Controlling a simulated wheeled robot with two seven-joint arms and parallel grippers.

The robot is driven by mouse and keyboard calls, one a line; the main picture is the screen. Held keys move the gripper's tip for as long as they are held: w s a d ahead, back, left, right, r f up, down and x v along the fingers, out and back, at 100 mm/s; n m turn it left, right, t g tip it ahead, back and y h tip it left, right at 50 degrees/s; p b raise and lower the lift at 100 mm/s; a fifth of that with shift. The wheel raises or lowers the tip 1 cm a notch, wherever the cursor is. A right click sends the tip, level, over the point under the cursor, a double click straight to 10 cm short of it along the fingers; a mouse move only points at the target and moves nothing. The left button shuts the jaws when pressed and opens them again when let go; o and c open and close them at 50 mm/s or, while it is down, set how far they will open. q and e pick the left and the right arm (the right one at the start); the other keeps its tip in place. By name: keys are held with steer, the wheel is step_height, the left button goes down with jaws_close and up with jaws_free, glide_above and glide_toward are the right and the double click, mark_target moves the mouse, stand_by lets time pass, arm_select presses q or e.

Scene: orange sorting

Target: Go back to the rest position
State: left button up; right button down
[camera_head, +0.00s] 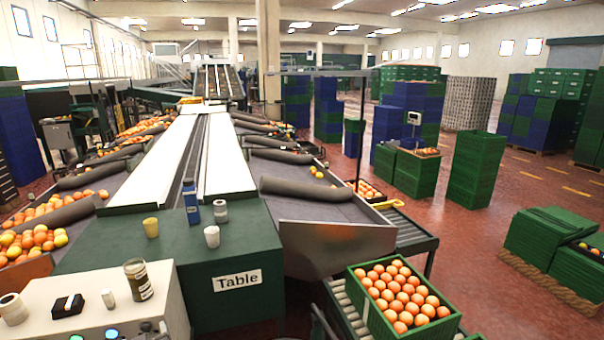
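Neither of my grippers shows in the head view, so I cannot see their state or what they hold. A green crate (351,292) full of oranges (397,290) stands on a roller conveyor (340,302) at the bottom right of centre. A dark green table (100,262) with a "Table" label (237,280) stands in front, left of centre. On it are a yellow cup (151,227), a blue bottle (191,202), a white-and-grey roll (220,211) and a white cup (212,236).
A pale control box (75,322) at the bottom left carries a jar (138,280), a roll (13,309) and a small black item (68,306). A sorting line (233,160) runs away behind the table. Green crates (475,170) stand at right. Red floor (450,230) is open between them.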

arm_select(q)
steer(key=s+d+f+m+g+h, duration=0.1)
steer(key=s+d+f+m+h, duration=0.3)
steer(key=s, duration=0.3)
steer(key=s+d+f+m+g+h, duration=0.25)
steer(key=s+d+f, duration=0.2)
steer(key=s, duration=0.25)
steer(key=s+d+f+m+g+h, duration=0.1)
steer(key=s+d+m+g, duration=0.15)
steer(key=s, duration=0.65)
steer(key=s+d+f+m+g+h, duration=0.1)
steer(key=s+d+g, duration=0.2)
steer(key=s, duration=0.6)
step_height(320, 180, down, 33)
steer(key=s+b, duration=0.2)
steer(key=b, duration=0.4)
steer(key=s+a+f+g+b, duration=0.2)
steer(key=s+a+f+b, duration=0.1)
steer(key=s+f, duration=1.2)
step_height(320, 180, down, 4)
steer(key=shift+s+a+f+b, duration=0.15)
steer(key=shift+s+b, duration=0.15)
steer(key=shift+b, duration=0.2)
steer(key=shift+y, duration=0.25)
